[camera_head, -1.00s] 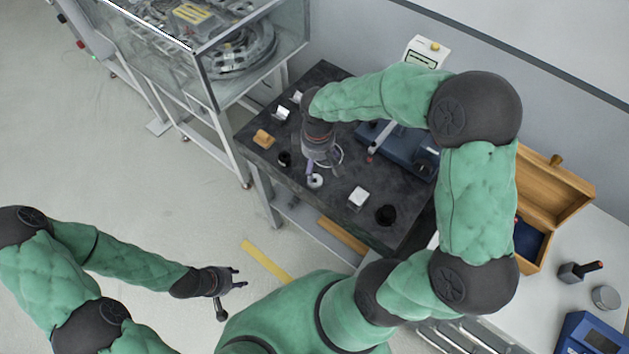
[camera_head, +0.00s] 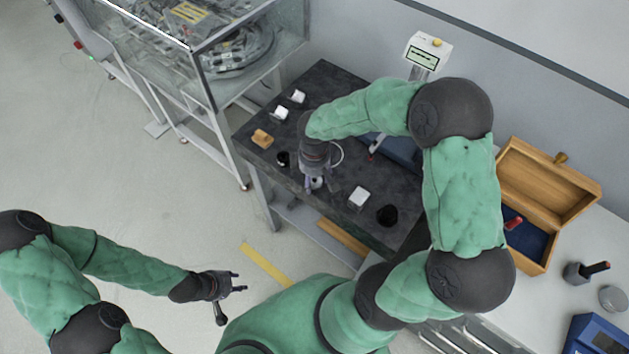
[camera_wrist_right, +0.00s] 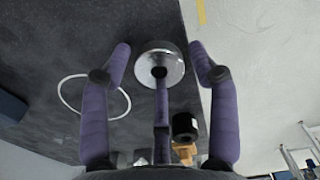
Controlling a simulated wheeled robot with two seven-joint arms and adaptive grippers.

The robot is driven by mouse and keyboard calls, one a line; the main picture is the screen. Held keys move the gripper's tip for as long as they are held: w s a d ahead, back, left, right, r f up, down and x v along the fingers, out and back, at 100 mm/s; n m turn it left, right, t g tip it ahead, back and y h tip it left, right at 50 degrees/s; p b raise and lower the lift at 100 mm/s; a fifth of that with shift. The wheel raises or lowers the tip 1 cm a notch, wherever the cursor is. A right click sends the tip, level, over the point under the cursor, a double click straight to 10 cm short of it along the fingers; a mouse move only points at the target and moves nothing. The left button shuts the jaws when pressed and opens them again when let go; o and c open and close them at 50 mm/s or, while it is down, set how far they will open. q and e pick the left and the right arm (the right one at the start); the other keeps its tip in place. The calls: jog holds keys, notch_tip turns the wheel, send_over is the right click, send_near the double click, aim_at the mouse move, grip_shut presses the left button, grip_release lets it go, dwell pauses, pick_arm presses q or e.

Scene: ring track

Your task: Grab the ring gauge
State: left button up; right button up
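The ring gauge, a shiny silver ring with a dark hole, shows in the right wrist view (camera_wrist_right: 174,72) near the table edge. In the head view the ring gauge (camera_head: 316,184) is partly covered by my right gripper (camera_head: 317,187). The right gripper's purple fingers (camera_wrist_right: 160,55) are open. Two fingers stand apart on either side of the ring gauge, and a third points at its hole from below in the picture. I cannot tell whether any finger touches it. My left gripper (camera_head: 236,283) is open and empty, away from the table over the floor.
The dark table (camera_head: 330,78) also holds a black cylinder (camera_head: 283,159), a wooden block (camera_head: 262,138), a white block (camera_head: 359,197), a black cup (camera_head: 387,215) and a blue device (camera_head: 400,151). A thin white loop (camera_wrist_right: 63,98) lies beside the ring gauge. An open wooden box (camera_head: 548,190) stands right.

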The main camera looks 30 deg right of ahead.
jog(key=c, duration=0.8)
jog(key=shift+c, duration=0.2)
jog(key=shift+r, duration=0.1)
